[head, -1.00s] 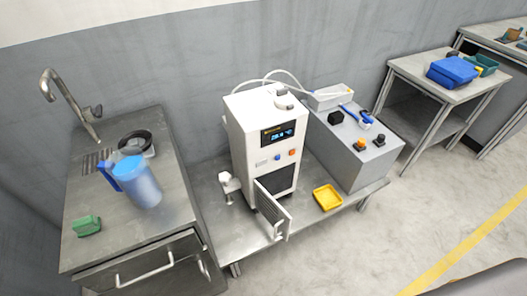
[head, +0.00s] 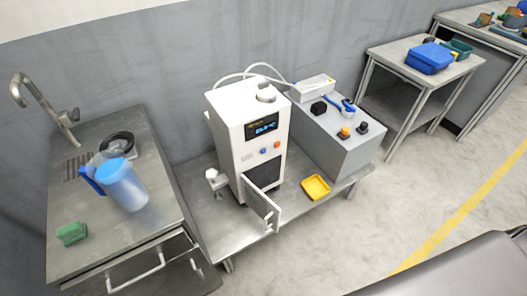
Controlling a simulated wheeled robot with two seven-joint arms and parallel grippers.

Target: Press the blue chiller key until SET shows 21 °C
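The white chiller (head: 240,130) stands upright on a low metal table in the middle of the head view. Its dark display (head: 262,126) is lit with blue digits, too small and blurred to read surely. The blue key (head: 263,151) sits on the front panel below the display, with an orange key (head: 277,146) to its right. A grille door (head: 261,207) at the bottom front hangs open. Neither of my grippers is in view, and nothing touches the keys.
A sink counter (head: 165,205) with a blue-lidded jug (head: 122,182) and a green sponge (head: 72,233) stands left. A yellow tray (head: 316,187) lies right of the chiller, before a grey box (head: 345,150).

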